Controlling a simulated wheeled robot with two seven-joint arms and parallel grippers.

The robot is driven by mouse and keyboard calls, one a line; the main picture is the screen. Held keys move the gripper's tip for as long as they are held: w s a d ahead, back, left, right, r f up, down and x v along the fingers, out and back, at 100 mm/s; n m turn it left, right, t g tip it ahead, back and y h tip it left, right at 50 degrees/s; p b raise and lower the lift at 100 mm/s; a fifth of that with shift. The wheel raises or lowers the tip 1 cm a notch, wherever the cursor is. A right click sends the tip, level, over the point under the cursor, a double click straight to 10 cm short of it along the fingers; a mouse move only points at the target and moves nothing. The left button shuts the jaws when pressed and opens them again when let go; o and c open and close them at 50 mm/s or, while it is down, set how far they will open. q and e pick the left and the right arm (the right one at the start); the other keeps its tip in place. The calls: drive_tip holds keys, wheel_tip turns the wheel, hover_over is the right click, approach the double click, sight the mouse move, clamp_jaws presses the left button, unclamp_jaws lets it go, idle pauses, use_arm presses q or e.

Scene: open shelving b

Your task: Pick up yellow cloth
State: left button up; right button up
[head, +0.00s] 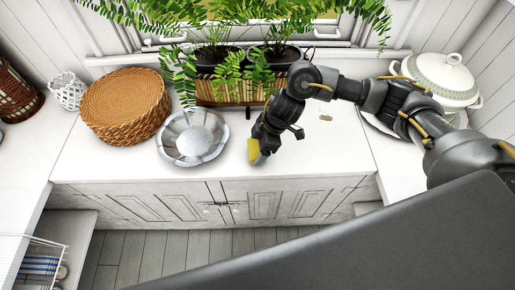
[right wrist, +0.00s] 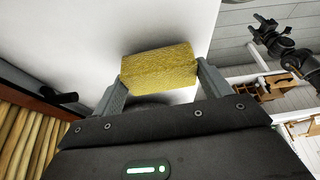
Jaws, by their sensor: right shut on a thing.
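The yellow cloth (right wrist: 160,68) shows in the right wrist view as a folded or rolled yellow bundle between the two fingers of my right gripper (right wrist: 158,84). The gripper is shut on it, with one finger at each end. In the head view the yellow cloth (head: 254,151) is at the tip of my right gripper (head: 257,143), over the front part of the white counter. I cannot tell whether the cloth touches the counter. My left gripper is not in the head view.
A silver bowl (head: 193,138) stands on the white counter (head: 330,150) left of the gripper. A wicker basket (head: 124,103) is further left. A planter with ferns (head: 232,90) stands behind. A lidded tureen (head: 440,78) is at right.

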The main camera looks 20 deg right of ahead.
drive_tip(key=s+a+r, duration=0.9)
drive_tip(key=a+r, duration=0.1)
drive_tip(key=r, duration=0.1)
drive_tip(key=shift+s+r, duration=0.4)
